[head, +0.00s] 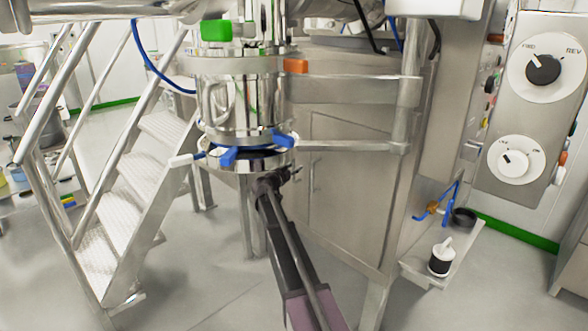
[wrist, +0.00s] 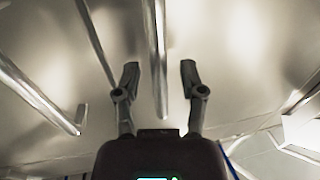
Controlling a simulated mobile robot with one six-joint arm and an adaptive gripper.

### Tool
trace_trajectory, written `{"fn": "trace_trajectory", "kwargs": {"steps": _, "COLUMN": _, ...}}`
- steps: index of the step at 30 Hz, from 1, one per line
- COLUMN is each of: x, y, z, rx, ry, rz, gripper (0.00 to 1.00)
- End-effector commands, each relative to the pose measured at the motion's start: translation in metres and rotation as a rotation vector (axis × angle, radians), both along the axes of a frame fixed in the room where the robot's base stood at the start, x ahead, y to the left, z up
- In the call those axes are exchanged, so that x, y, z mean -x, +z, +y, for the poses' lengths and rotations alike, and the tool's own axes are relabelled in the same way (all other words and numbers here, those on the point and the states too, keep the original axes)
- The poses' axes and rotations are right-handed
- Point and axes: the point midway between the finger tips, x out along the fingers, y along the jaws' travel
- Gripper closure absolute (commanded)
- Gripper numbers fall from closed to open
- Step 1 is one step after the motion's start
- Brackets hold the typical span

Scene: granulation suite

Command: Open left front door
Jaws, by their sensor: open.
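The steel cabinet (head: 345,185) stands behind my arm in the head view, with flat door panels and a vertical seam. I cannot tell for sure which panel is the left front door. My gripper (head: 283,178) is in front of the cabinet's left side, below the round steel vessel. In the wrist view my gripper (wrist: 159,72) is open, its two fingers apart. A vertical metal bar handle (wrist: 159,40) shows between the fingertips, and its lower end hangs in the gap. I cannot tell how far it is from the fingers. A second bar (wrist: 35,92) slants at the left.
The steel vessel (head: 240,105) with blue clamps (head: 228,157) hangs just above my gripper. Metal stairs with railings (head: 125,215) stand at the left. A control panel (head: 530,105) is at the right, and a small shelf (head: 425,270) juts out low. The floor in front is clear.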

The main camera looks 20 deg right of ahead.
Motion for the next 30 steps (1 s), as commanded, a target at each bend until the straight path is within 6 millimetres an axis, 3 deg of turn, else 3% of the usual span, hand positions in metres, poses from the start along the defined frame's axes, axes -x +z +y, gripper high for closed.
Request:
{"fn": "trace_trajectory", "kwargs": {"steps": 7, "x": 0.0002, "y": 0.0, "z": -0.0006, "rx": 0.0, "ry": 0.0, "rz": 0.0, "gripper": 0.51}}
{"fn": "trace_trajectory", "kwargs": {"steps": 12, "x": 0.0003, "y": 0.0, "z": -0.0009, "rx": 0.0, "ry": -0.001, "rz": 0.0, "gripper": 1.0}}
{"fn": "trace_trajectory", "kwargs": {"steps": 30, "x": 0.0059, "y": 0.0, "z": -0.0055, "rx": 0.0, "ry": -0.049, "rz": 0.0, "gripper": 1.0}}
